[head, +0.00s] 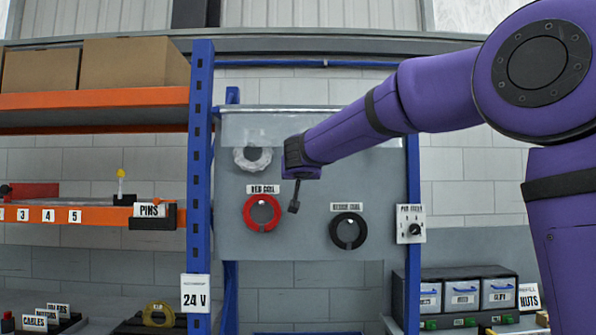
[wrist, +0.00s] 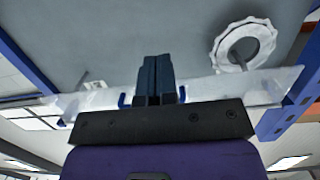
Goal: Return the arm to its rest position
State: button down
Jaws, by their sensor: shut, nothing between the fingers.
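My purple arm reaches in from the right of the head view, and my gripper (head: 294,203) is in front of the grey panel (head: 300,265). The gripper hangs between the red coil (head: 247,218) and the black coil (head: 337,240), with a gap to each in the picture. In the wrist view the fingers (wrist: 155,62) are pressed together with nothing between them. The wrist view looks tilted or upside down, with the panel (wrist: 120,35) behind the fingers and a white coil (wrist: 217,55) to the right.
Blue posts (head: 200,150) flank the panel. Orange shelves (head: 95,100) at left hold cardboard boxes (head: 130,65) and a bin labelled PINS (head: 152,210). A switch box (head: 410,225) hangs at right. Drawers (head: 460,296) stand at lower right. The white coil (head: 241,160) hangs above the red one.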

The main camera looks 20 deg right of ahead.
jog(key=s+d+f+g, duration=0.3)
jog(key=s+d+f, duration=0.1)
jog(key=s, duration=0.7)
jog(key=s+d+f+g, duration=0.3)
jog(key=s+f, duration=0.2)
jog(key=s, duration=0.6)
jog(key=s+a+f+n+g+y, duration=0.1)
jog(key=s+a+f+g+y, duration=0.1)
jog(key=s+f, duration=0.5)
jog(key=s+a+f+n+g+y, duration=0.1)
jog(key=s+f+n+g+y, duration=0.1)
jog(key=s+f, duration=0.6)
jog(key=s+y, duration=0.1)
jog(key=s, duration=0.6)
jog(key=shift+s+a+n, duration=0.3)
jog(key=shift+s+a, duration=0.05)
jog(key=shift+s, duration=0.05)
